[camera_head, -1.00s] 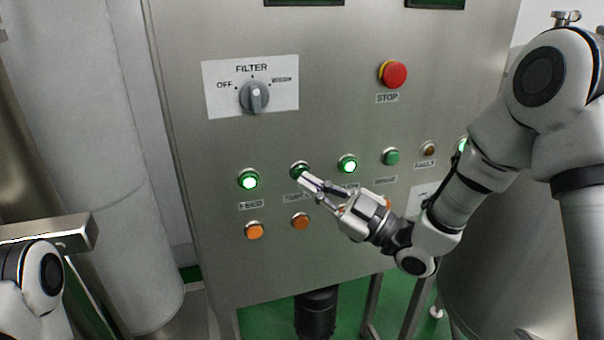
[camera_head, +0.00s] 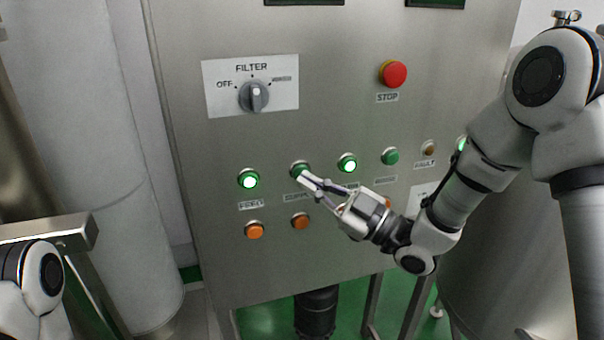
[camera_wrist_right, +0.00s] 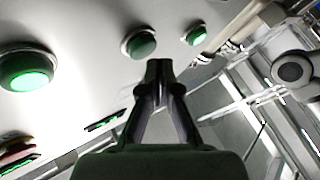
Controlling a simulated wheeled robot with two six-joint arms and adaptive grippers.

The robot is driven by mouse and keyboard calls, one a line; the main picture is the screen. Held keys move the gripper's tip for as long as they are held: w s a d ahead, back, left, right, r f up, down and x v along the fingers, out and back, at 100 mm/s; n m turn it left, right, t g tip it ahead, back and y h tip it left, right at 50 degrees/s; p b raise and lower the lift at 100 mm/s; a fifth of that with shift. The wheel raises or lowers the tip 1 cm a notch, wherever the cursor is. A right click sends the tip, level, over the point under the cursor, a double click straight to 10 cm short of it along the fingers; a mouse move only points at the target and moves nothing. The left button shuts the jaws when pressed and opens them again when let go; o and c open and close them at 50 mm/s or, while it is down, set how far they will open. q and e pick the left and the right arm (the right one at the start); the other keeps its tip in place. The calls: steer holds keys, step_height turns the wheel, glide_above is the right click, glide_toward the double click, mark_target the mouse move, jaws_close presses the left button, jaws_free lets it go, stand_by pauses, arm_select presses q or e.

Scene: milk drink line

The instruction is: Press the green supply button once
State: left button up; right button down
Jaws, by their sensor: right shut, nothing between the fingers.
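The green supply button (camera_head: 300,169) is on the steel panel, second from the left in the upper button row. It looks dim, unlike the lit green buttons on either side of it. Its label below is partly legible. My right gripper (camera_head: 304,178) is shut and empty, its fingertips at the lower edge of this button and covering part of it. In the right wrist view the shut fingertips (camera_wrist_right: 159,66) appear just beside and below the dim green button (camera_wrist_right: 141,44). I cannot tell whether they touch it. My left gripper is out of view.
A lit green feed button (camera_head: 249,180) is to the left and another lit green button (camera_head: 347,164) to the right. Orange buttons (camera_head: 300,221) sit below. A red stop button (camera_head: 394,74) and a filter knob (camera_head: 254,96) are higher on the panel.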

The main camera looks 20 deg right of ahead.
steer(key=shift+w, duration=0.3)
steer(key=shift+w, duration=0.45)
stand_by(0.5)
steer(key=shift+s, duration=0.1)
steer(key=shift+s+b, duration=0.55)
steer(key=shift+s, duration=0.25)
steer(key=s+b, duration=0.1)
steer(key=s, duration=0.4)
steer(key=shift+d, duration=0.1)
stand_by(0.6)
